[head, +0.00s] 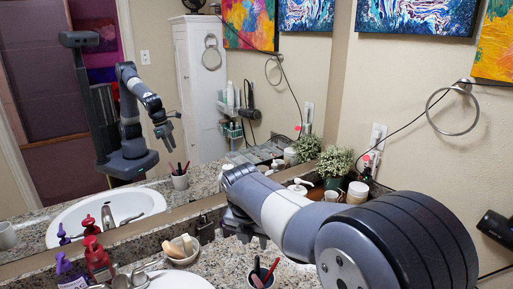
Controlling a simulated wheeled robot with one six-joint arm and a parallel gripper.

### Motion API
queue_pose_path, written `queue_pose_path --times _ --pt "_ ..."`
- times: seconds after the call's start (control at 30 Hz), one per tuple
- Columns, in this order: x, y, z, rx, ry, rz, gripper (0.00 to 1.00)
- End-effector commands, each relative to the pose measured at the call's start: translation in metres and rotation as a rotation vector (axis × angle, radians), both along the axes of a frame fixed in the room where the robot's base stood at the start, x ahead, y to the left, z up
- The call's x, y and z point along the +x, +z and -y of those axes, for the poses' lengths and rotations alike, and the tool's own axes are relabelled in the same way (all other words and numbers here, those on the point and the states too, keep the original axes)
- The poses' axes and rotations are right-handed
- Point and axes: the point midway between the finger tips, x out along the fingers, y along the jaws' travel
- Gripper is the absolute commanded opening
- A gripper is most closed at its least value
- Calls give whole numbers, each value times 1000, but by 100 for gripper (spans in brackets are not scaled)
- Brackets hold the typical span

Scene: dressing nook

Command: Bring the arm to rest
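My arm reaches in from the lower right over the counter, and its wrist is bent. My gripper (243,229) points down above the counter, to the right of a small bowl (181,250). Its dark fingers are partly hidden by the wrist but look spread, with nothing seen between them. The mirror (150,110) shows my body and arm reflected, with the gripper hanging free and apart from the counter.
A cup with brushes (262,275) stands below the gripper. Red (97,258) and purple (68,272) pump bottles stand by the sink (178,281) at lower left. A plant (335,163), white jar (357,192) and tray items stand behind the arm. A towel ring (452,111) is on the right wall.

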Motion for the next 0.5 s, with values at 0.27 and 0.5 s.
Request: queue_pose_path --times 0.27,0.5 --pt "14 -55 6 -2 -1 -3 36" --pt "21 -87 8 0 1 -1 36"
